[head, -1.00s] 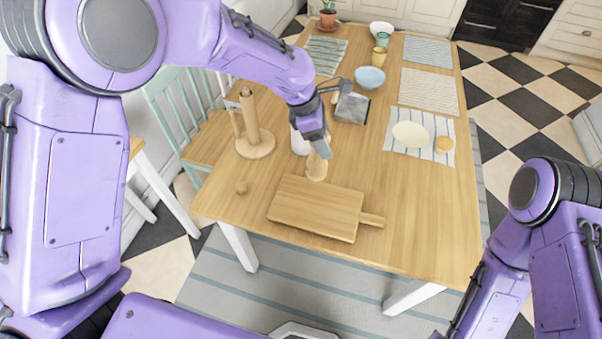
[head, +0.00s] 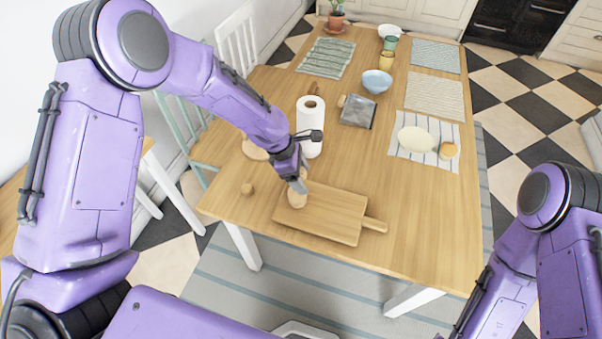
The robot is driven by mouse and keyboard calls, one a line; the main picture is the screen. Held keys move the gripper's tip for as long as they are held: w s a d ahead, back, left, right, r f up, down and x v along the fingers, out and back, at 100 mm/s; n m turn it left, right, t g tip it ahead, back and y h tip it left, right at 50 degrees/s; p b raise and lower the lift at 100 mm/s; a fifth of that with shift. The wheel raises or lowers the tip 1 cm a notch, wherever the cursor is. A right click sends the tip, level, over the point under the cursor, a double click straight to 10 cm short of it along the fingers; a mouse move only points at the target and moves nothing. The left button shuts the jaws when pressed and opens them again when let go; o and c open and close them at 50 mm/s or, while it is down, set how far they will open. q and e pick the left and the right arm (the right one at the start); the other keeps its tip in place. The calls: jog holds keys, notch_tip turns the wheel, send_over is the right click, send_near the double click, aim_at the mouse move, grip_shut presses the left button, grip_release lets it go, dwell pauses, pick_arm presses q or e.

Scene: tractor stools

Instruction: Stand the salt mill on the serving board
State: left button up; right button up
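The salt mill (head: 297,199) is a pale wooden piece at the left end of the serving board (head: 335,218). It looks close to upright. I cannot tell whether its base touches the board or hangs just above it. My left gripper (head: 299,187) is shut on its upper part, coming from above, and hides its top. The serving board is a wooden rectangle with its handle pointing right, lying near the front of the table. My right arm shows at the right edge, but its gripper is out of view.
A white paper roll (head: 310,122) stands behind my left gripper. A wooden stand's base (head: 255,149) is partly hidden by my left arm. A grey metal item (head: 357,111) lies farther back. The table's right front is clear.

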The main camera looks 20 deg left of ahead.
pick_arm(q)
jog(key=shift+o, duration=0.6)
jog(key=shift+s+r, duration=0.1)
jog(key=shift+a+r, duration=0.2)
jog(key=shift+r, duration=0.2)
jog(key=w+b+v, duration=0.1)
jog(key=v, duration=1)
jog(key=shift+s, duration=0.5)
